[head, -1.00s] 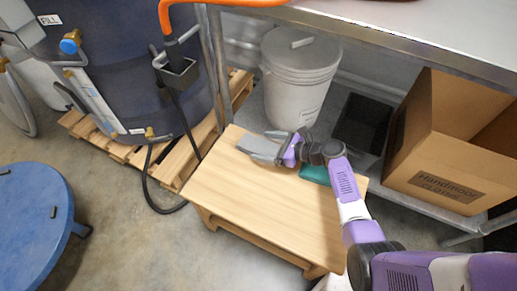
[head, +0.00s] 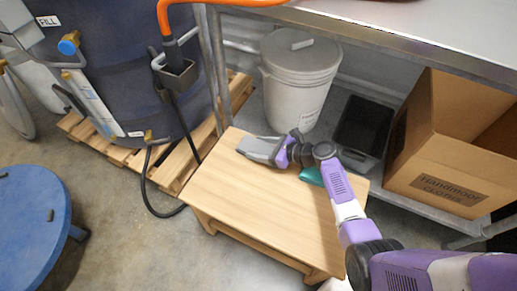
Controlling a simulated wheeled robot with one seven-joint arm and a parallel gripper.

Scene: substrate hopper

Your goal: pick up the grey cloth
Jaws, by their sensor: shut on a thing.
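The grey cloth (head: 258,148) is a flat grey piece at the far left corner of the small wooden table. My gripper (head: 279,151) is at its right end and shut on it. The purple wrist hides part of this contact. I cannot clearly tell whether the cloth is lifted off the tabletop or still touches it.
A teal cloth (head: 312,176) lies on the wooden table (head: 255,200), partly behind my arm. Behind stand a white lidded bucket (head: 298,85), a black bin (head: 362,128) and a cardboard box (head: 440,165) under a metal bench (head: 420,35). The table's front left is clear.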

